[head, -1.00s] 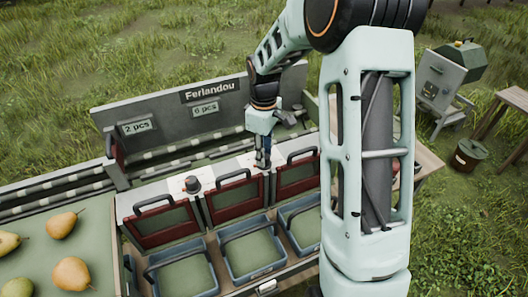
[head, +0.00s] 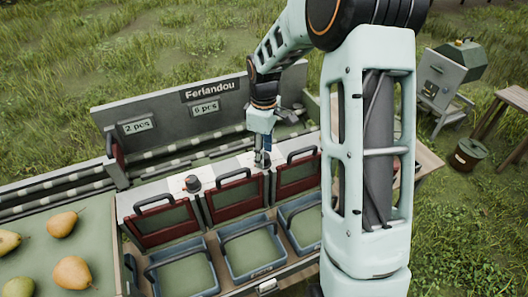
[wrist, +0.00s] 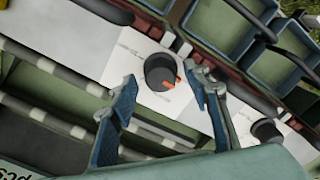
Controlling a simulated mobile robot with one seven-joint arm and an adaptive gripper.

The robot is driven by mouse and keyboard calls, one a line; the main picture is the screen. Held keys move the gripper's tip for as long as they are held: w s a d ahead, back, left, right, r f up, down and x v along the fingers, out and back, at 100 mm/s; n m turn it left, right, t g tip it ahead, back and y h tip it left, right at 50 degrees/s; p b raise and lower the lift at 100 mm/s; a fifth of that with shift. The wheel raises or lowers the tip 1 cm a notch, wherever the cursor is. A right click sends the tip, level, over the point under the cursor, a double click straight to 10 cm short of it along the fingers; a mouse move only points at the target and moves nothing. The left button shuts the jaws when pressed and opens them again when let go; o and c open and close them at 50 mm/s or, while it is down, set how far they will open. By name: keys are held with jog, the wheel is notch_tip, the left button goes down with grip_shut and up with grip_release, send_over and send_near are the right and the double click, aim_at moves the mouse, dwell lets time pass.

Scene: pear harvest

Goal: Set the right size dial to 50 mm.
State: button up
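The right size dial is a dark round knob (wrist: 161,72) with an orange pointer mark, on a white panel with small printing I cannot read. In the wrist view the pointer mark faces the lower right. My gripper (wrist: 163,80) is open, with one blue finger on each side of this dial and visible space between finger and knob on the left. In the head view my gripper (head: 263,157) is over the panel between the middle and right gates, largely covering the dial. The left size dial (head: 192,184) stands apart; it also shows in the wrist view (wrist: 266,131).
Three red-framed gates with black handles (head: 155,202) stand in front of the panel, above blue-grey bins (head: 185,268). A sign board (head: 150,128) with count displays rises behind. Pears (head: 72,272) lie on the green tray at left.

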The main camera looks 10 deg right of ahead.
notch_tip(320, 180, up, 12)
dwell(0.6)
jog(key=shift+r, duration=0.1)
